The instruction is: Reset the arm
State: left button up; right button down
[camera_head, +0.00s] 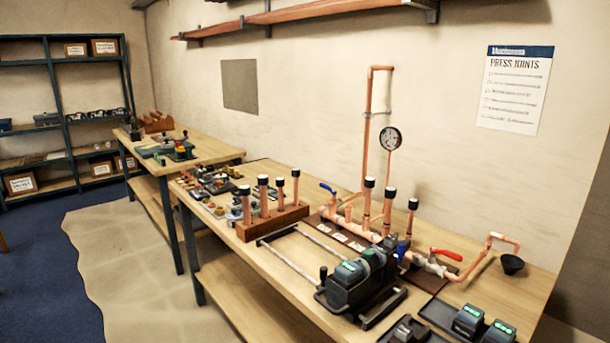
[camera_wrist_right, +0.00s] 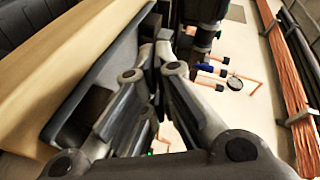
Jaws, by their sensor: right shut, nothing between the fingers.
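My right gripper (camera_wrist_right: 163,48) shows only in the right wrist view, its fingers drawn together with nothing between them. Neither gripper shows in the head view, and my left gripper is not seen at all. The copper manifold (camera_head: 352,231) stands on the workbench (camera_head: 266,262) with a tall pipe and a round gauge (camera_head: 390,139). In the wrist view, turned on its side, the gauge (camera_wrist_right: 235,83) and copper pipes show beyond the fingers.
A dark machine with rails (camera_head: 355,283) sits at the bench's front edge. A wooden block (camera_head: 272,221) holds upright copper pipes with black caps. Battery-like units (camera_head: 468,320) with green lights lie at the front right. A shelf (camera_head: 290,14) hangs on the wall above.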

jog(key=s+a+f+n+g, duration=0.5)
jog(key=s+a+f+n, duration=0.25)
jog(key=s+f, duration=0.2)
jog(key=s+f+n+g+h, duration=0.2)
jog(key=s+n+g+h, duration=0.25)
jog(key=s, duration=0.85)
jog(key=s+f+g+h, duration=0.1)
jog(key=s+f+g, duration=0.15)
jog(key=f, duration=2.45)
jog(key=s+d+f, duration=0.3)
jog(key=s+f, duration=1.2)
jog(key=s, duration=0.1)
jog(key=shift+s+g, duration=0.3)
jog(key=shift+s, duration=0.05)
